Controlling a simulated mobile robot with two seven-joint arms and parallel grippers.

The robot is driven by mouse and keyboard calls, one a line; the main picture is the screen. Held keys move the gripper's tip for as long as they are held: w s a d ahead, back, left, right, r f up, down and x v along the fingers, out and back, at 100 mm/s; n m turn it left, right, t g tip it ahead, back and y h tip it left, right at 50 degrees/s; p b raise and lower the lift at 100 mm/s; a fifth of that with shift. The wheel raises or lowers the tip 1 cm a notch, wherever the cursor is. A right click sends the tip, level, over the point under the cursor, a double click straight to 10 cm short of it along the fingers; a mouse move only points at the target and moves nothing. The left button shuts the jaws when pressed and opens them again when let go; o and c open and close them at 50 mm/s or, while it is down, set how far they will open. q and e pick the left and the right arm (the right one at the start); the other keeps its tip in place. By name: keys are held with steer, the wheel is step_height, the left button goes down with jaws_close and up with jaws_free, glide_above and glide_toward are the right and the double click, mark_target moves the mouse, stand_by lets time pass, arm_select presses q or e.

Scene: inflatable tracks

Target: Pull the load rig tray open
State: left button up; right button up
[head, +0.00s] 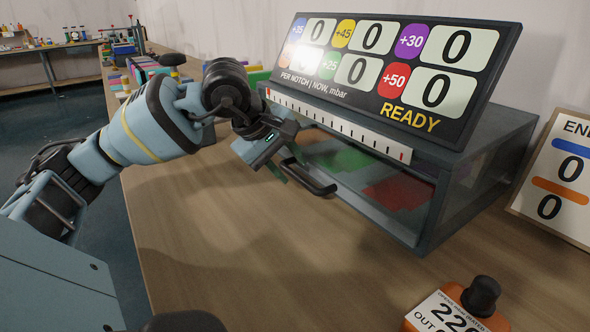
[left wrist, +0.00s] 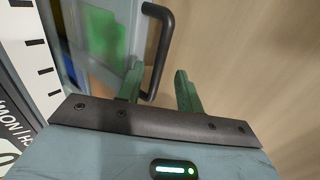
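The load rig (head: 480,195) is a dark grey case with a sloped display on top reading READY and several zeros. Its tray (head: 365,185), with green and red patches inside, sits within the case behind a clear front. A black bar handle (head: 318,184) projects from the front; it also shows in the left wrist view (left wrist: 161,50). My left gripper (head: 287,170) is at the handle's left end. In the left wrist view its green fingers (left wrist: 160,90) are spread, with the handle's near end between them and gaps visible. My right gripper is out of view.
An orange device with a black knob (head: 482,297) stands at the front right of the wooden table (head: 250,250). A white sign board (head: 560,185) leans at the right. Coloured items (head: 150,68) lie behind my left arm. The table before the rig is clear.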

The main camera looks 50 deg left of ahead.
arm_select(q)
steer(key=shift+x, duration=1.5)
steer(key=shift+c, duration=0.2)
jaws_close()
